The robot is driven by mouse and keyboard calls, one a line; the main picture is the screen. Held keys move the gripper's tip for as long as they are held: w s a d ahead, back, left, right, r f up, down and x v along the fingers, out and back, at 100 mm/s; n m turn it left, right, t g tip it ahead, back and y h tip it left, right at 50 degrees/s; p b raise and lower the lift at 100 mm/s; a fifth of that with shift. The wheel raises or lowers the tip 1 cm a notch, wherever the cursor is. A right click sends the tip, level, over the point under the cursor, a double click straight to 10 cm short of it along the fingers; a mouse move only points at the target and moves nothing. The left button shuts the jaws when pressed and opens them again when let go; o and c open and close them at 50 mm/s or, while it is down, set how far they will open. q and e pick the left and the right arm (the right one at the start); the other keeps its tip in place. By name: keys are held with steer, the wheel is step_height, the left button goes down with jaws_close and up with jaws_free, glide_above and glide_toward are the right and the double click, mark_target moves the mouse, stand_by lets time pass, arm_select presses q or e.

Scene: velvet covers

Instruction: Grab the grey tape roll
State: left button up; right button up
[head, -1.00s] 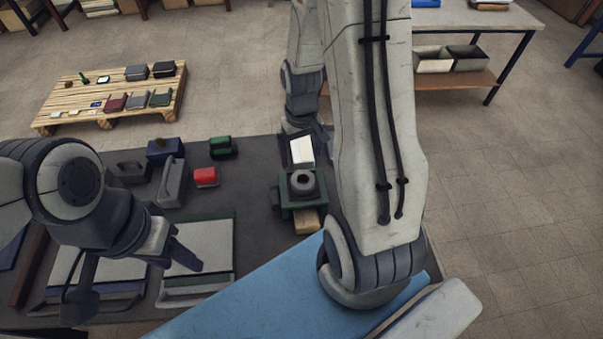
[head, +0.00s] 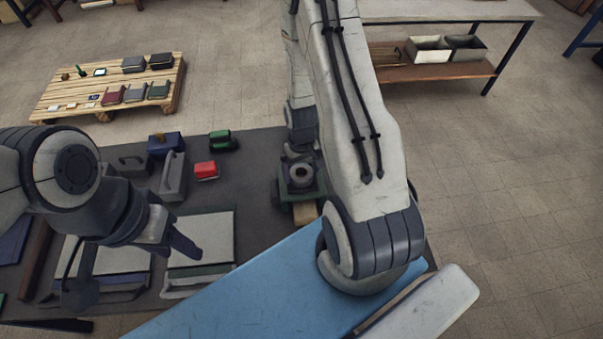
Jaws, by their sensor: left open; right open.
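The grey tape roll (head: 301,174) looks like a thick dark grey ring. It appears to lie on top of a dark green block-like object (head: 286,190) right of the middle of the dark mat. My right gripper (head: 299,152) hangs just beyond and above the roll in the head view, partly hidden by my own arm. Its fingers are hard to make out, and I cannot tell whether they touch the roll. My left gripper (head: 132,266) is open and empty at the lower left, above grey flat cases, away from the roll.
On the dark mat (head: 240,215) stand a red box (head: 206,170), a green box (head: 223,140), a blue box (head: 164,145) and a grey long-handled item (head: 173,177). A blue panel (head: 270,283) lies in front. A wooden pallet (head: 75,92) holds small items.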

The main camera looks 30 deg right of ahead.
steer(key=c, duration=1.2)
steer(key=shift+o, duration=0.2)
steer(key=shift+r, duration=0.1)
